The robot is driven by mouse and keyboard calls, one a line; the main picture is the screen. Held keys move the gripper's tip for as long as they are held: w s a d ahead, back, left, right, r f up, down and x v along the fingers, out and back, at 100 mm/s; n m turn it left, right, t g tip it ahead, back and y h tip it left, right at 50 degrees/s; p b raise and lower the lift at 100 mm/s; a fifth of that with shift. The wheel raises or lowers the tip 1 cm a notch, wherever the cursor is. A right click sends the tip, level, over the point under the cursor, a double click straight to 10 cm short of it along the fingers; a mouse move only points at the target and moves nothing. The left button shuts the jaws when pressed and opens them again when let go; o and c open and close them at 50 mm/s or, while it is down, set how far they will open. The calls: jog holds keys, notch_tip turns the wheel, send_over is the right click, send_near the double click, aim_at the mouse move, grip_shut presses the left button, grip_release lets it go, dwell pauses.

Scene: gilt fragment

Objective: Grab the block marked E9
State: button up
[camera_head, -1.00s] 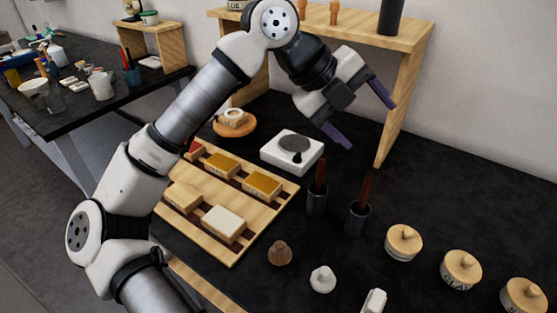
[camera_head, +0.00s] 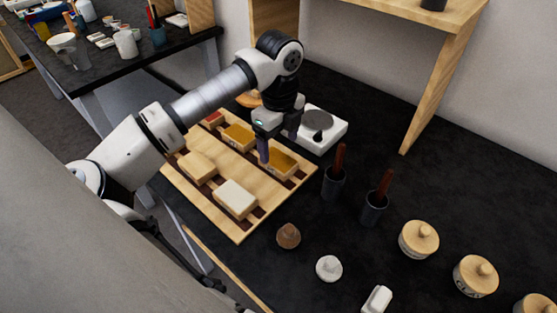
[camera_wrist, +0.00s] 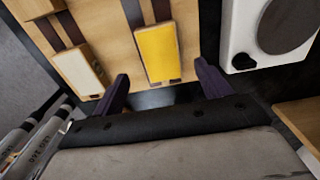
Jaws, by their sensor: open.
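Several blocks lie on a slatted wooden tray (camera_head: 228,232): a golden-yellow block (camera_head: 283,164) near my gripper, another yellow block (camera_head: 238,136) behind it, a pale tan block (camera_head: 198,168), a cream block (camera_head: 235,199) and a red one (camera_head: 212,118). I cannot read an E9 mark on any of them. My gripper (camera_head: 279,147) points down, open and empty, over the tray's right side by the nearer yellow block. In the wrist view a yellow block (camera_wrist: 158,52) lies ahead between the two dark fingers (camera_wrist: 164,88), and a paler block (camera_wrist: 80,70) lies to the left.
A white scale (camera_head: 325,138) with a grey round plate stands just right of the tray. Two dark cups (camera_head: 333,185) with brown handles, small weights (camera_head: 329,268) and lidded wooden jars (camera_head: 419,238) stand to the right. A wooden shelf (camera_head: 440,80) is behind.

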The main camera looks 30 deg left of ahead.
aim_at(278, 159)
jog(key=shift+w+a+f+p, duration=0.15)
jog(key=shift+f+p, duration=0.85)
jog(key=shift+f, duration=1.55)
jog(key=shift+c, duration=0.3)
jog(key=c, duration=1)
jog(key=shift+r, duration=0.15)
